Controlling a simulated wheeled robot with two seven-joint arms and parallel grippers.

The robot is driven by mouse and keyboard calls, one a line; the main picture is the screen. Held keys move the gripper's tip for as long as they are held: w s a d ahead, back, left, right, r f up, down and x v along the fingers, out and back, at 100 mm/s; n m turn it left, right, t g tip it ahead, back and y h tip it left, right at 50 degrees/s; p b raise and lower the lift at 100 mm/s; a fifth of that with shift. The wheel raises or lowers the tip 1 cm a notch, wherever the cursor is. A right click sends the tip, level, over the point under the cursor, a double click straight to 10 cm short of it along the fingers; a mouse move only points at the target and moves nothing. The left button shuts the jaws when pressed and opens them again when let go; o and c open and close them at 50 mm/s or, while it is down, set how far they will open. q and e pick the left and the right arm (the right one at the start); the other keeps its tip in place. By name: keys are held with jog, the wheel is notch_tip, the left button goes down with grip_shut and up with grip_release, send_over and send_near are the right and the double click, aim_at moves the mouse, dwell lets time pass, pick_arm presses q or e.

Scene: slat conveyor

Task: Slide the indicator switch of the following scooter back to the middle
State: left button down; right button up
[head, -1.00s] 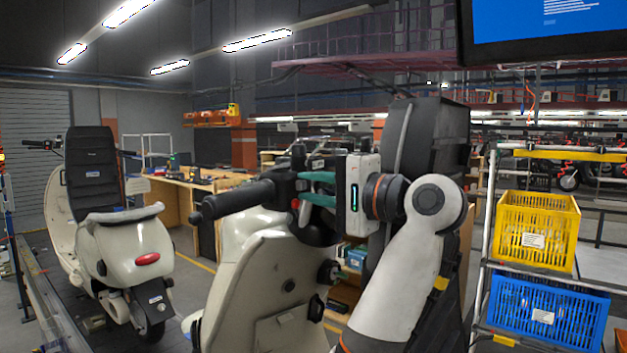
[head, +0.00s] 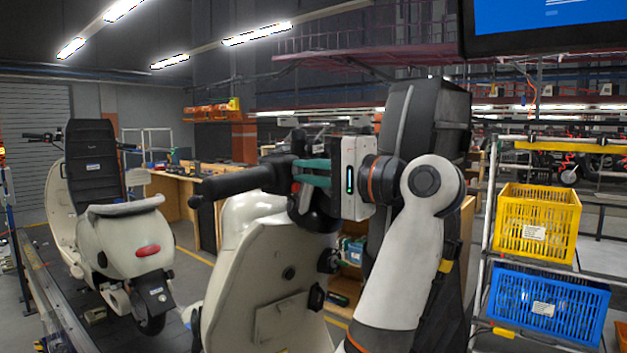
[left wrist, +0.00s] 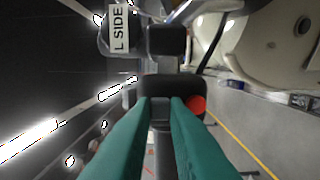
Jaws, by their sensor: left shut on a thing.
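The near cream scooter (head: 270,255) stands in the lower middle of the head view, with its black handlebar grip (head: 235,183) pointing left. My left gripper (head: 297,171) has its teal fingers at the dark switch housing beside that grip. In the left wrist view, the fingers (left wrist: 160,99) are close together on a small dark grey part of the black housing (left wrist: 180,87), which I take to be the indicator switch. A red button (left wrist: 196,105) sits just right of the fingertips. The fingers largely hide the switch, so its position cannot be told. My right gripper is out of view.
Another cream scooter (head: 125,235) stands at the left on the conveyor. A yellow crate (head: 537,225) and a blue crate (head: 550,305) sit on a rack at the right. A screen (head: 545,20) hangs at top right. A workbench (head: 185,180) stands behind.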

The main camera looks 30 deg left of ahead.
pick_arm(q)
jog(key=c, duration=1.7)
grip_release()
jog(key=shift+d, duration=0.1)
jog(key=shift+d+f, duration=0.1)
jog(key=shift+d, duration=0.2)
jog(key=d+b, duration=0.1)
jog(key=d, duration=0.2)
jog(key=d+b, duration=0.1)
jog(key=d, duration=0.3)
jog(key=s+d+b, duration=0.1)
jog(key=d, duration=0.3)
jog(key=shift+d, duration=0.15)
